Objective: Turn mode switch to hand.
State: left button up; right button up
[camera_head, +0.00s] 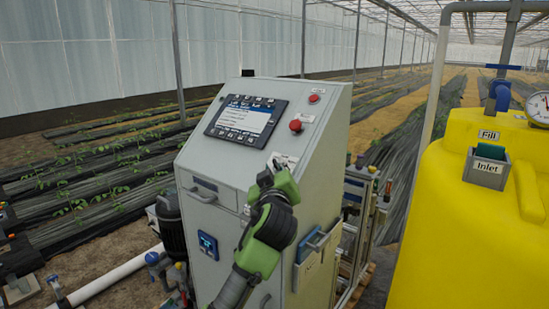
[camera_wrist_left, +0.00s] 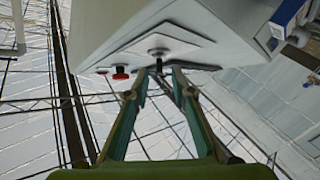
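The mode switch (camera_wrist_left: 157,53) is a small dark knob on a pale plate on the grey control cabinet (camera_head: 232,164). In the head view its plate (camera_head: 287,158) shows just above my left gripper (camera_head: 277,168), which hides part of it. In the left wrist view my left gripper (camera_wrist_left: 161,74) has its two fingers apart, with the knob in line with the gap at the fingertips. I cannot tell whether either finger touches the knob. The switch position and its lettering are too small to read. My right gripper is not in view.
A red button (camera_head: 295,126) sits above the switch plate, and a smaller red one (camera_head: 314,98) is higher. A screen (camera_head: 246,120) is to the left. A drawer handle (camera_head: 203,194) juts out below. A yellow tank (camera_head: 465,235) stands to the right.

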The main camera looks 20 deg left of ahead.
aim_at(274, 163)
pick_arm(q)
jog(key=shift+p+x, duration=0.45)
jog(key=shift+x, duration=1.65)
grip_shut()
